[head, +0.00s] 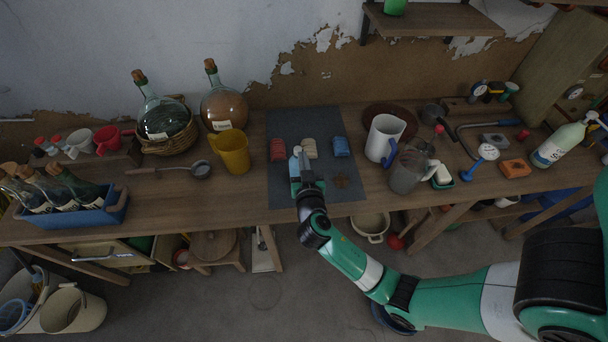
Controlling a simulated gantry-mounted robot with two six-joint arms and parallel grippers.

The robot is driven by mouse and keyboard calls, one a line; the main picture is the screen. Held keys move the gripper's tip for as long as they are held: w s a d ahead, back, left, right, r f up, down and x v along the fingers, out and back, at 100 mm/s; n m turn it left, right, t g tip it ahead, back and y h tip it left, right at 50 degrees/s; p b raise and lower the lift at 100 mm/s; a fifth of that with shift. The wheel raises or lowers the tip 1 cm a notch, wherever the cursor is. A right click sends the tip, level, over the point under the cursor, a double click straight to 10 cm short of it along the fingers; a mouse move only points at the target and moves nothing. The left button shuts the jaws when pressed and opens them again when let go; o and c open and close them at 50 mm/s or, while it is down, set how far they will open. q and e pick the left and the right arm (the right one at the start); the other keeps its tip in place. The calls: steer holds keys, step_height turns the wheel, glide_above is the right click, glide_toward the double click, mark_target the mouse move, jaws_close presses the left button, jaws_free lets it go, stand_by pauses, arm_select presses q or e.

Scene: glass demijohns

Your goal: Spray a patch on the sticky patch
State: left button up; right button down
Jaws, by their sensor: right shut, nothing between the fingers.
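A dark brown sticky patch (341,181) lies on the right front part of a dark grey mat (326,118) in the middle of the bench. A pale green and white spray bottle (560,146) with a white head and a label leans at the right end of the bench. My right gripper (296,160) is over the left half of the mat, left of the patch and far from the bottle. It is shut and empty. My left gripper is out of view.
Red (277,149), beige (310,146) and blue (341,147) folded cloths lie on the mat. A yellow jug (232,152) stands left of it, a white pitcher (382,137) and a clear jug (406,172) right. Glass demijohns (224,108) stand behind.

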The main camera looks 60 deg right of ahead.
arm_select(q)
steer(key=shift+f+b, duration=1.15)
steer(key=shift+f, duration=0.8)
arm_select(e)
steer(key=w+d+f, duration=0.3)
steer(key=d+f, duration=0.1)
steer(key=d, duration=0.1)
steer(key=shift+w+d+f, duration=0.25)
steer(key=shift+w+f, duration=0.05)
steer(key=shift+f, duration=0.1)
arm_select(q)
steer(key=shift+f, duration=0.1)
arm_select(e)
steer(key=shift+f, duration=0.1)
